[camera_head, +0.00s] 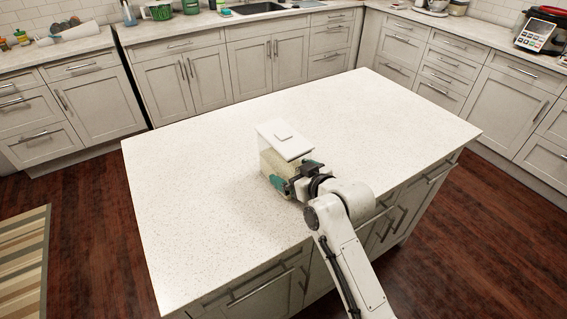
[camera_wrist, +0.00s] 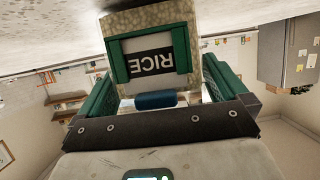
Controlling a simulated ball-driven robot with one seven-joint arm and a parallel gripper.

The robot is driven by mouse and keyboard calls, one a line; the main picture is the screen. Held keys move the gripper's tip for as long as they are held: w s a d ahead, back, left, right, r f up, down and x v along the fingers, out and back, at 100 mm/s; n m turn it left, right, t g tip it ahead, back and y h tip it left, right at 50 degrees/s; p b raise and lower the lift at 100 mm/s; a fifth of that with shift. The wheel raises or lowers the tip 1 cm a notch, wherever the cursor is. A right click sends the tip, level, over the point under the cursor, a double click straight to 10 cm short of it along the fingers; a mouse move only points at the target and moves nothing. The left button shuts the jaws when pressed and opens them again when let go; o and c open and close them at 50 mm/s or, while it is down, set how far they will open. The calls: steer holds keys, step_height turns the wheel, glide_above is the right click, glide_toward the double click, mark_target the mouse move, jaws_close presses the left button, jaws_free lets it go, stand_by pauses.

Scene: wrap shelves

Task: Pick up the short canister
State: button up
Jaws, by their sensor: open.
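The short canister (camera_head: 272,160) stands upright on the island counter, with a flat white lid (camera_head: 285,138) and pale contents showing through its side. In the wrist view the canister (camera_wrist: 150,18) appears upside down, with a green-framed black label (camera_wrist: 150,63) reading RICE facing my gripper. My gripper (camera_head: 293,175) is open, low at the canister's near right side. In the wrist view the green fingers of my gripper (camera_wrist: 158,84) lie to the left and right of the canister's near end. Whether either finger touches it cannot be told.
The white speckled island counter (camera_head: 215,190) is otherwise clear. Back counters along the walls hold a sink (camera_head: 257,8), green containers (camera_head: 160,10) and a red-and-black appliance (camera_head: 540,32). A striped rug (camera_head: 25,255) lies on the wooden floor at the left.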

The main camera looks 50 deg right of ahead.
steer(key=shift+w+f, duration=0.1)
steer(key=shift+w, duration=0.15)
steer(key=shift+c, duration=0.3)
steer(key=c, duration=1.3)
steer(key=shift+r, duration=0.2)
steer(key=shift+c, duration=0.4)
steer(key=shift+r, duration=0.1)
